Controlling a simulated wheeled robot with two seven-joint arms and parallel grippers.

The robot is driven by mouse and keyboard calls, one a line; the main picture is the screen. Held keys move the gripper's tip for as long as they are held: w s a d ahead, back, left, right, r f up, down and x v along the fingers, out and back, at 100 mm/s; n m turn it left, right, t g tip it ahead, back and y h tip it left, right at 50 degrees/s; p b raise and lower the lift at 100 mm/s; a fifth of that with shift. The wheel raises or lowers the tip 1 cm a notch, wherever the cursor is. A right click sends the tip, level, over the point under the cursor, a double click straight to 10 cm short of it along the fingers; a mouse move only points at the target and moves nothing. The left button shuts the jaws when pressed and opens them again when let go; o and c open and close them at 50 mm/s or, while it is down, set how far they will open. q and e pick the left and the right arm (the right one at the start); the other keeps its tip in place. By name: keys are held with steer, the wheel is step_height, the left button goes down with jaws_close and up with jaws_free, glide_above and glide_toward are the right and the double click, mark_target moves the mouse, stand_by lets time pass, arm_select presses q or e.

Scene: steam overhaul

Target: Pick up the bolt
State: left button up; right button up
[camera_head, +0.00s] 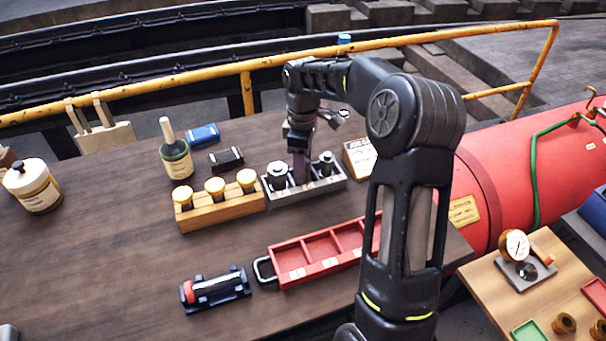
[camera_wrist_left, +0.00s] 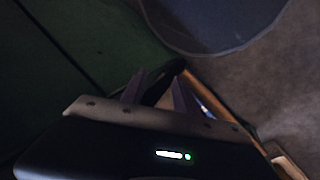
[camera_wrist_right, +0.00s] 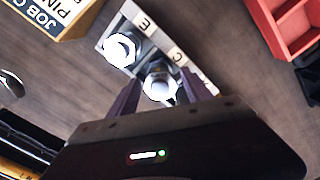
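A grey metal holder (camera_head: 309,190) on the wooden table carries bolts with pale hex heads, one at the left (camera_head: 278,171) and one at the right (camera_head: 326,160). My right gripper (camera_head: 300,172) points down over the middle of the holder, between these two. In the right wrist view my right gripper (camera_wrist_right: 158,92) is open, its fingers on either side of a bolt (camera_wrist_right: 160,82); contact cannot be told. Another bolt (camera_wrist_right: 122,48) stands beside it, near the letter E. My left gripper (camera_wrist_left: 158,92) is open and empty, away from the table items.
A wooden block (camera_head: 222,211) with yellow-capped pieces stands left of the holder. A red divided tray (camera_head: 305,262) lies in front, a small box (camera_head: 358,156) right of the holder. The table's left part is mostly clear.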

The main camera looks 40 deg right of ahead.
jaws_close()
stand_by(0.4)
